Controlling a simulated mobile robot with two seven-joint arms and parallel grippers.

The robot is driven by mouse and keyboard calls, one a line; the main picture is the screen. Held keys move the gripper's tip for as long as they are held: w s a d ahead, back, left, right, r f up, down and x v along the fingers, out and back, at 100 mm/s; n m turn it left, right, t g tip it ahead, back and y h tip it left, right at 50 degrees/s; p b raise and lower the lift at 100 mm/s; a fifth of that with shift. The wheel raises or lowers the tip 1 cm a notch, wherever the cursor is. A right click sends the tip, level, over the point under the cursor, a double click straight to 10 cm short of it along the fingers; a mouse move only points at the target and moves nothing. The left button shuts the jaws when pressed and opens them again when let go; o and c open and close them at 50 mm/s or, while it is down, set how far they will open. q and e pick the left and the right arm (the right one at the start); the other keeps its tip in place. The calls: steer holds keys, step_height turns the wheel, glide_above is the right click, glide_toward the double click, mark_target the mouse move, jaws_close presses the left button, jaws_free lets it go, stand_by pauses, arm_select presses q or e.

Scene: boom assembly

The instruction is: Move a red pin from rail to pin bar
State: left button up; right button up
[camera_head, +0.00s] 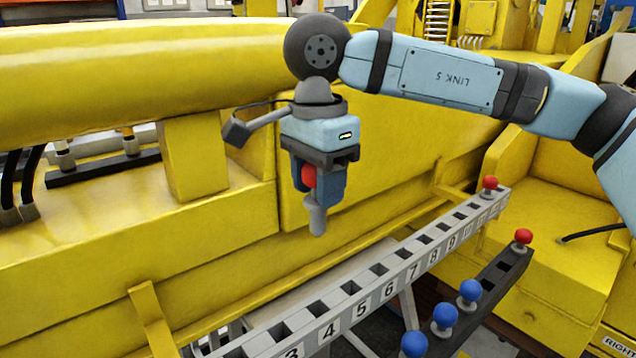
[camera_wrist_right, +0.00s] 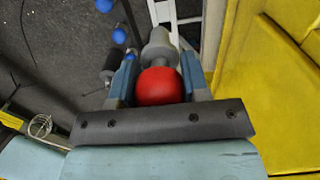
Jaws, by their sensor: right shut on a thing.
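My right gripper (camera_head: 319,190) is shut on a red pin (camera_head: 309,176) and holds it upright in the air, its grey shank pointing down. In the right wrist view the pin's red ball head (camera_wrist_right: 158,87) sits between the two blue fingers (camera_wrist_right: 160,85). Below and to the right runs a grey numbered rail (camera_head: 400,285) with a row of square holes. One red pin (camera_head: 490,184) stands near its far end. A dark pin bar (camera_head: 494,280) runs beside it, with a red pin (camera_head: 523,238) at its far end and several blue pins (camera_head: 470,291). My left gripper is out of view.
A big yellow boom (camera_head: 140,65) and yellow machine walls (camera_head: 230,240) stand behind and left of the gripper. A yellow block (camera_head: 560,240) stands right of the rail. Most of the rail's visible holes are empty.

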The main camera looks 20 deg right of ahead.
steer(key=shift+r+p, duration=1.65)
steer(key=shift+r, duration=2.05)
steer(key=shift+s+f, duration=0.1)
